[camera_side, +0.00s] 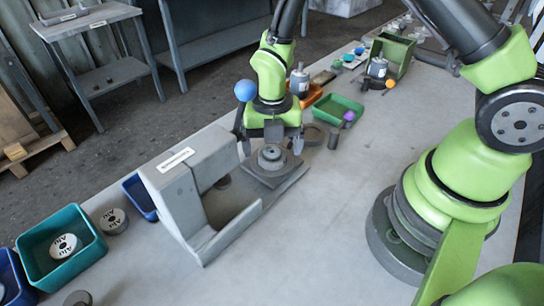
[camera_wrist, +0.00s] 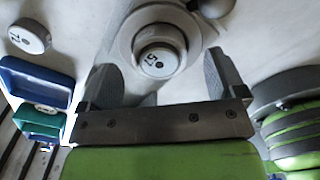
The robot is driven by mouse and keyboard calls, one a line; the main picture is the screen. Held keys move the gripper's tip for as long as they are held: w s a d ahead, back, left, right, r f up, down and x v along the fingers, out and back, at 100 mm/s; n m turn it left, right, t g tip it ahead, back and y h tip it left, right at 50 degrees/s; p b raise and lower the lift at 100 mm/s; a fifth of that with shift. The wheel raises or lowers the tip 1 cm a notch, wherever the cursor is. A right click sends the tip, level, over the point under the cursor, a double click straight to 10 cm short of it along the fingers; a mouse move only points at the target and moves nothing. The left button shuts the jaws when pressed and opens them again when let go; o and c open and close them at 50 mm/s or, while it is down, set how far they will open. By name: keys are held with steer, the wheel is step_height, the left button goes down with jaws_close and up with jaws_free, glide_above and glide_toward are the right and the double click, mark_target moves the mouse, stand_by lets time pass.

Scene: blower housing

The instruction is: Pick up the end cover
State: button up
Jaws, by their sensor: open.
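My gripper (camera_side: 271,141) points down over a grey round stepped part (camera_side: 270,158) seated on a flat plate beside the grey press-like stand. Its two fingers are open, one to each side of the part, with no contact visible. In the wrist view, my gripper (camera_wrist: 163,78) has its fingers spread, and the round part (camera_wrist: 158,62) with a white marked top shows between and beyond them. This may be the end cover; I cannot tell for sure. Similar marked discs are a light disc (camera_side: 65,246) in the teal bin and another disc (camera_side: 113,221) on the table.
The grey stand (camera_side: 187,180) rises just left of my gripper. The teal bin (camera_side: 33,240) and a blue bin (camera_side: 139,197) are at the left. A green tray (camera_side: 337,108) and small parts lie behind, to the right. The table's front middle is clear.

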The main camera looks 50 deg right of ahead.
steer(key=shift+f, duration=0.95)
steer(key=c, duration=1)
steer(key=shift+c, duration=0.2)
